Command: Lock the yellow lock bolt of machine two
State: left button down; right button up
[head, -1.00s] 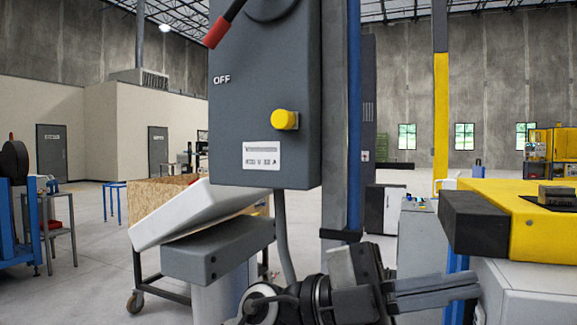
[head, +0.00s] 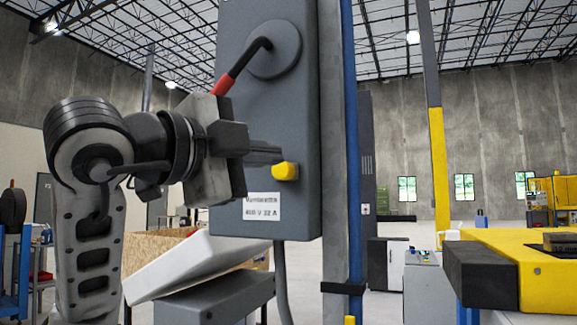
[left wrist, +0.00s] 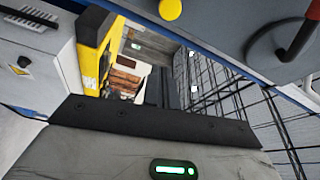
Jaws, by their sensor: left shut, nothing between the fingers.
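The yellow lock bolt (head: 286,171) sticks out of the front of a grey switch box (head: 296,110), above its white rating label (head: 260,207). My left gripper (head: 276,153) points right in the head view. Its fingers are shut and empty, and their tips show just up and left of the bolt. I cannot tell whether they touch it. In the left wrist view the bolt (left wrist: 170,9) is a round yellow knob at the top edge; the fingers do not show there. My right gripper is not in view.
A black lever with a red grip (head: 223,85) hangs from the round hub on the box, close above my gripper. A blue pipe (head: 353,130) runs beside the box. A yellow machine (head: 540,260) stands at the right. A tilted white panel (head: 195,262) lies below left.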

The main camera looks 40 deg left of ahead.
aim_at(289, 165)
pick_arm(q)
jog(key=w, duration=0.3)
jog(key=w+a+p, duration=0.1)
jog(key=w, duration=0.2)
jog(key=w+a+p, duration=0.1)
jog(key=w, duration=0.2)
jog(key=shift+w, duration=0.15)
jog(key=shift+a+f, duration=0.15)
jog(key=shift+a, duration=0.25)
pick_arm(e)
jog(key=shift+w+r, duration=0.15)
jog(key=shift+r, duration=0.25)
